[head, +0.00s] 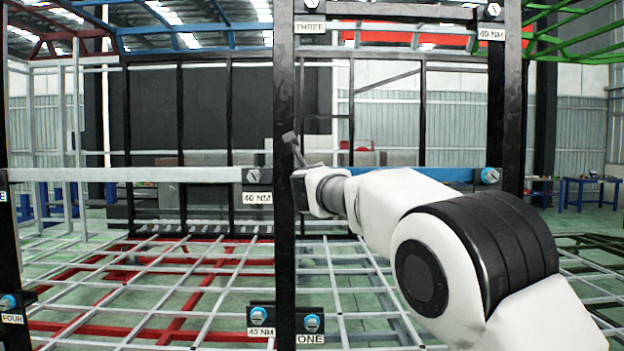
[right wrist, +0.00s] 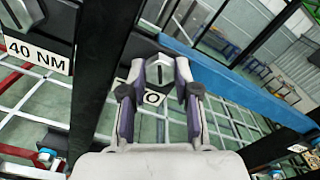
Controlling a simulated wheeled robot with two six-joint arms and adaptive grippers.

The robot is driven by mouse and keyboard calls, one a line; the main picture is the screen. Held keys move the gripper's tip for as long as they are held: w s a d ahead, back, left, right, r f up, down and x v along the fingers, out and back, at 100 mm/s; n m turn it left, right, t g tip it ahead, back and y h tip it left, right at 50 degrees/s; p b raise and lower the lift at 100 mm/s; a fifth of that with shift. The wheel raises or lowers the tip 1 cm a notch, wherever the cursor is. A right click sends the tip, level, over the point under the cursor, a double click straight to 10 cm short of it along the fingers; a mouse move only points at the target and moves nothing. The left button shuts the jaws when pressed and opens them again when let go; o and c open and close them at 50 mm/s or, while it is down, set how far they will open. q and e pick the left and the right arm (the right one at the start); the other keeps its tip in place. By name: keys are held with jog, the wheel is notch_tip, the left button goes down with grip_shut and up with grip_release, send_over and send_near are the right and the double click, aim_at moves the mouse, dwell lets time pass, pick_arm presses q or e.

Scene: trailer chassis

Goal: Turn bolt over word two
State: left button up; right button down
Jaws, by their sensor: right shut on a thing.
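My right gripper (right wrist: 159,82) is shut on a grey bolt head (right wrist: 159,69), with one finger on each side of it. A dark slot shows in the bolt face. The white label (right wrist: 153,99) just below the bolt is partly covered by the fingers; its last letter reads O. In the head view my right arm reaches in from the right and ends at the black middle post (head: 285,240). There the gripper (head: 297,163) is small, and the held bolt and its label are hidden. My left gripper is not in view.
Other bolts sit over labels 40 NM (head: 258,198), ONE (head: 310,339), FOUR (head: 12,319) and THREE (head: 310,27). A blue crossbar (head: 440,175) runs right of the post. A white crossbar (head: 140,174) runs left. Mesh lies below.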

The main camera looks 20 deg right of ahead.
jog(key=shift+w+f, duration=0.1)
jog(key=shift+f, duration=0.15)
jog(key=c, duration=0.9)
grip_release()
jog(key=shift+o, duration=0.3)
jog(key=shift+r, duration=0.1)
jog(key=shift+r, duration=0.1)
jog(key=v, duration=1.2)
